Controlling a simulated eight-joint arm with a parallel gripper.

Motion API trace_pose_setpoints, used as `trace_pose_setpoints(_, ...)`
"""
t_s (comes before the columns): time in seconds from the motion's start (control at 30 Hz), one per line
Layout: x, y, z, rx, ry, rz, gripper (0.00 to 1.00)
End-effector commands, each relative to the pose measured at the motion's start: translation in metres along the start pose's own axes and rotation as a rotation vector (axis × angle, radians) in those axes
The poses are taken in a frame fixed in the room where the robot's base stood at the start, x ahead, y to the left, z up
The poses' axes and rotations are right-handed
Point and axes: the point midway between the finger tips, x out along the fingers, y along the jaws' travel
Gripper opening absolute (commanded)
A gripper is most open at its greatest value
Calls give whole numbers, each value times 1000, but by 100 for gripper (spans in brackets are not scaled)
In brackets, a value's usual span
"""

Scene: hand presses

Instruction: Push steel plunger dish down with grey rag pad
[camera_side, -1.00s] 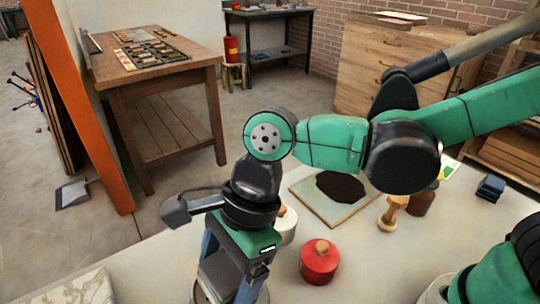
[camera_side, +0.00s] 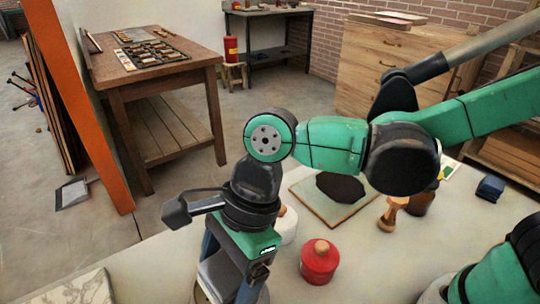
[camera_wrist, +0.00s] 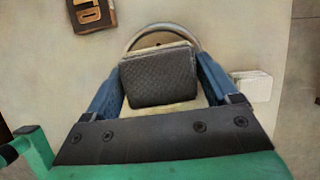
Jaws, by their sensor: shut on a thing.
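My gripper (camera_wrist: 158,85) has its blue fingers shut on the grey rag pad (camera_wrist: 160,77), a dark, textured block. In the side view my gripper (camera_side: 228,280) points down at the bottom edge, with the grey pad (camera_side: 217,278) between its fingers. The steel plunger dish (camera_wrist: 160,29) shows as a curved metal rim behind and around the pad in the wrist view. The pad hides most of the dish, and I cannot tell whether the two touch. In the side view the dish is mostly hidden and cut off by the frame.
A red lidded pot (camera_side: 319,265) stands right of my gripper, with a white pot (camera_side: 288,229) close behind it. A wooden stamp (camera_side: 392,214) and a tile with a black patch (camera_side: 312,203) lie farther back. A patterned slab (camera_side: 85,290) lies front left.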

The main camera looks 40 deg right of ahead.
Motion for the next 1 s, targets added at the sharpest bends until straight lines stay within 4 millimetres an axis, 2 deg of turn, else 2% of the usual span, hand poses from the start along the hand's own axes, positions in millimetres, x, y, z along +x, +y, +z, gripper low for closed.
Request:
trace_pose_setpoints(0.33, -5, 0, 2, -1, 2, 0, 39)
trace_pose_setpoints(1.0, -59, 0, 24, 0, 0, 0, 39)
